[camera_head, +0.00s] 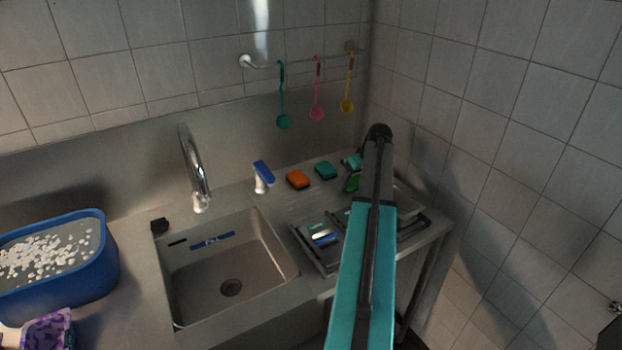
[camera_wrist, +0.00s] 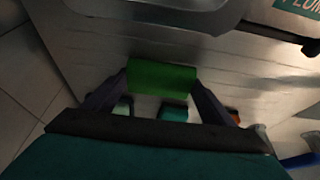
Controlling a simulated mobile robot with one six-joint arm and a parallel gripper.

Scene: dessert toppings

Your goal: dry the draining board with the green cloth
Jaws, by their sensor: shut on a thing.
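My gripper (camera_wrist: 160,95) is shut on the green cloth (camera_wrist: 160,77), which shows between its two dark fingers in the wrist view. In the head view a small part of the cloth (camera_head: 351,183) shows beside my arm at the back of the draining board; the arm hides most of my gripper. The steel draining board (camera_head: 279,208) lies right of the sink. It also shows under the cloth in the wrist view (camera_wrist: 100,65). I cannot tell whether the cloth touches the board.
Orange sponge (camera_head: 297,180), teal sponge (camera_head: 326,171) and blue-topped spray bottle (camera_head: 262,177) stand along the back. A dark tray (camera_head: 318,252) lies at the front of the board. The sink (camera_head: 225,280) and a blue tub (camera_head: 85,285) are left. Ladles hang from the rail (camera_head: 300,63).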

